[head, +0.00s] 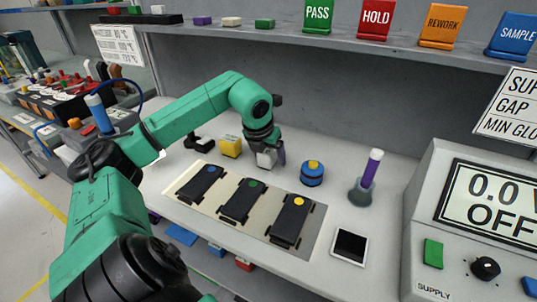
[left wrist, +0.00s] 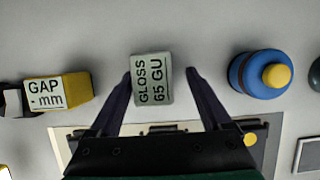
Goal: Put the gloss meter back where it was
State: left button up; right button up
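The gloss meter (left wrist: 152,80) is a small grey box reading "GLOSS 65 GU" in the left wrist view. It stands on the grey bench behind the light mat. In the head view it is partly hidden by my gripper (head: 265,159). My left gripper (left wrist: 160,76) is open, with one dark finger on each side of the meter. A clear gap shows at the right finger and a narrower one at the left. My right gripper is in neither view.
A yellow gap gauge (head: 230,146) stands left of the gripper, a blue round thing with a yellow top (head: 312,174) right of it. Three dark modules lie on the mat (head: 318,240) in front. A purple-handled tool (head: 372,168) and the supply unit (head: 425,205) stand further right.

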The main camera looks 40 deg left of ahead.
pick_arm(q)
jog(key=shift+a, duration=0.15)
jog(key=shift+r, duration=0.1)
jog(key=p+v, duration=0.1)
jog(key=v, duration=1)
jog(key=shift+r, duration=0.35)
jog(key=shift+s, duration=0.1)
